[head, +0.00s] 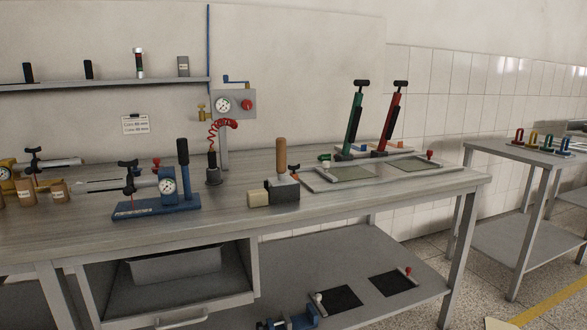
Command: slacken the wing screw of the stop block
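A blue bench fixture (155,208) stands on the left half of the workbench, with a dial gauge (168,186) and an upright dark lever (183,160). A black wing-shaped screw (128,164) tops a small post at its left, beside a silver rod (100,185). This may be the stop block's wing screw; I cannot tell for sure. A similar black wing screw (34,152) stands on a yellow fixture (8,174) at the far left, partly cut off by the frame edge. How tight either screw is cannot be seen. My gripper is not in view.
Small brown blocks (59,190) lie left of the blue fixture. The bench front between fixture and wooden-handled block is clear.

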